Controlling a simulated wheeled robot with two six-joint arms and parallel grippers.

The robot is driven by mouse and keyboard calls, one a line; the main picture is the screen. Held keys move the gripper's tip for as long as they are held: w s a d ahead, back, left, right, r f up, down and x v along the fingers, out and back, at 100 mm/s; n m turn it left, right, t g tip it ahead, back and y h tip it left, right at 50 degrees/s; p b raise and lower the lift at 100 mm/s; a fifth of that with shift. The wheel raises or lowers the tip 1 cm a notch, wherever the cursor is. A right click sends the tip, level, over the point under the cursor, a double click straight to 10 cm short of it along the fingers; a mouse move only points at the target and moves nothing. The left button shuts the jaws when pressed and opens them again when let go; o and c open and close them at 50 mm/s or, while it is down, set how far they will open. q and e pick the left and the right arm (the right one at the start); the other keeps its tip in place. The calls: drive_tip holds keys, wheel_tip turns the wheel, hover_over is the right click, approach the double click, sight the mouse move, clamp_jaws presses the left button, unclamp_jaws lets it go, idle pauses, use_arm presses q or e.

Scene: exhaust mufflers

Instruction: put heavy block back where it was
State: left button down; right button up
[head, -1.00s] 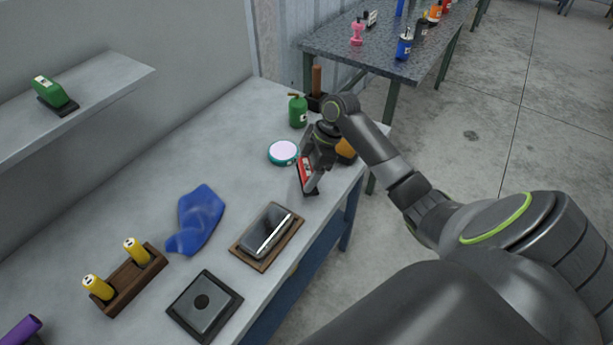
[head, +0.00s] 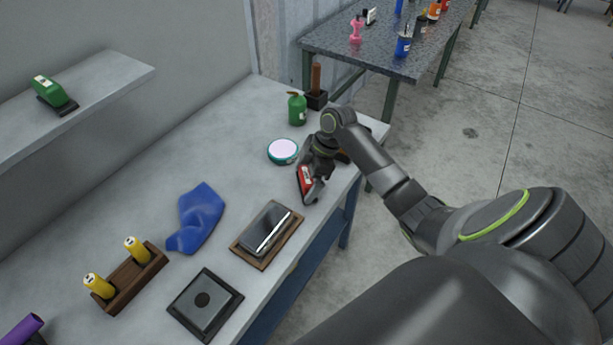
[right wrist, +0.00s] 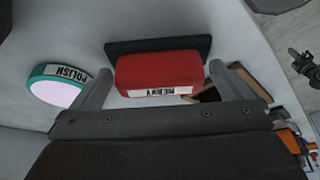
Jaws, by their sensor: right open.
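A red block (head: 304,176) with a white label stands on the workbench near its front right edge. In the right wrist view the red block (right wrist: 158,68) rests against a dark flat base (right wrist: 155,48), and its label is upside down and hard to read. My right gripper (head: 312,188) is at the block. The right wrist view shows its jaws (right wrist: 163,84) open, one finger on each side of the block with visible gaps. A green block (head: 50,91) on a dark base sits on the wall shelf. My left gripper is not in view.
A polish tin (head: 283,151) and green bottle (head: 297,109) stand close behind the gripper. A tray with a phone and pen (head: 267,236), a blue cloth (head: 198,217), a black square plate (head: 205,305) and a wooden holder (head: 131,278) lie nearer. Bench between cloth and tin is clear.

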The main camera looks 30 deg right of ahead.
drive_tip(key=shift+r, duration=0.25)
drive_tip(key=b+v, duration=0.2)
drive_tip(key=v, duration=1)
drive_tip(key=shift+f, duration=0.15)
